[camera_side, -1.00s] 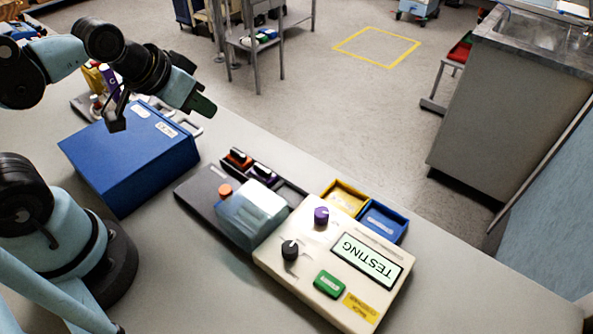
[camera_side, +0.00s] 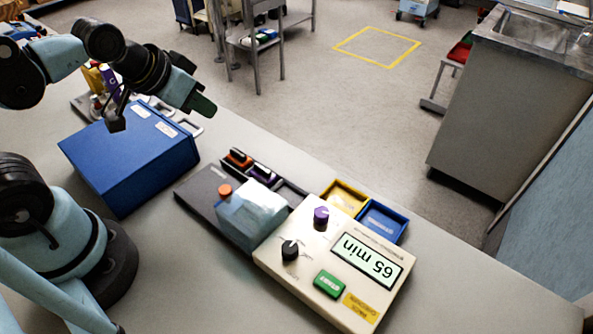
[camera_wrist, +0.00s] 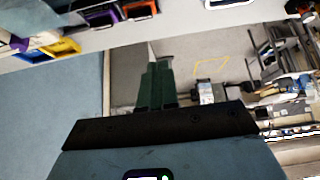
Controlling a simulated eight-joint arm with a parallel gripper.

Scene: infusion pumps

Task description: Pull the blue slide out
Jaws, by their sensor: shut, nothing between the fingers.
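The white pump (camera_side: 318,255) has a display (camera_side: 367,262) reading "65 min", a purple knob (camera_side: 321,215), a black knob (camera_side: 290,250) and a green button (camera_side: 329,284). A large blue box (camera_side: 120,160) stands to the left. I cannot tell which blue part is the slide. My gripper (camera_side: 206,107) hangs above and behind the blue box, apart from everything. Its dark green fingers (camera_wrist: 156,85) are shut and empty.
A dark base (camera_side: 202,192) with an orange button (camera_side: 225,190) and orange and purple pieces lies left of the pump. Handles and bottles stand behind the blue box. The front of the bench is clear.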

